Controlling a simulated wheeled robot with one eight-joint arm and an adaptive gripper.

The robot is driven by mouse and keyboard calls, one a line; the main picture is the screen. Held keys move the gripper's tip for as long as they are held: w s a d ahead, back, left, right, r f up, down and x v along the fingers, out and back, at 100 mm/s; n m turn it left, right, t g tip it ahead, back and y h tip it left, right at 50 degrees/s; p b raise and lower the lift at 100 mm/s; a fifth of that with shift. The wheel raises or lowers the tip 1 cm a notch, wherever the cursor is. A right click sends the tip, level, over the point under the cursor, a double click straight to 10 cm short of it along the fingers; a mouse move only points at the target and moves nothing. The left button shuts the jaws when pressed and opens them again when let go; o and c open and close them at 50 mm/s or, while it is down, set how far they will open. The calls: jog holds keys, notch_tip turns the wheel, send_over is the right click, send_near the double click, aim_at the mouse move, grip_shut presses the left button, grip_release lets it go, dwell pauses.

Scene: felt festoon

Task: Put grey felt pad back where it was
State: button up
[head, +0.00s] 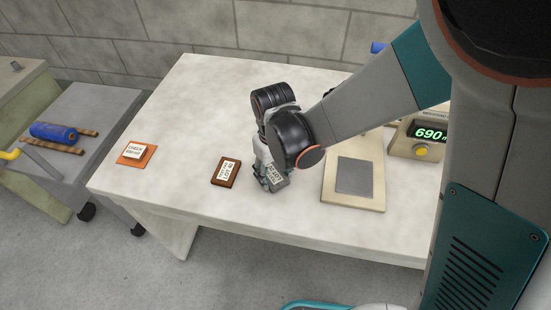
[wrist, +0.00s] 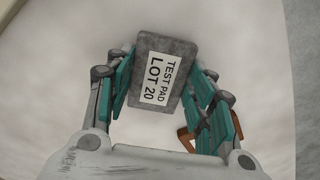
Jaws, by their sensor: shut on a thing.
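The grey felt pad (wrist: 176,47) is between my gripper's fingers (wrist: 162,76) in the wrist view, with a white label reading TEST PAD LOT 20. My gripper (head: 268,172) is shut on it. In the head view the grey felt pad (head: 278,181) shows below the gripper, over the middle of the white table (head: 215,100). I cannot tell whether the pad touches the table. A pale board (head: 352,201) with a flat grey square (head: 354,175) lies just right of the gripper.
A brown labelled block (head: 217,181) lies close left of the gripper. An orange labelled pad (head: 124,158) lies at the table's left end. A device (head: 408,150) with a green 690 display stands at the right. A grey cart (head: 95,110) holds a blue roll (head: 53,132).

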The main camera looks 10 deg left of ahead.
aim_at(274, 176)
jog(key=o, duration=1)
jog(key=shift+f, duration=0.1)
jog(key=shift+o, duration=0.2)
notch_tip(274, 176, up, 12)
jog(key=p, duration=0.8)
jog(key=shift+p, duration=0.3)
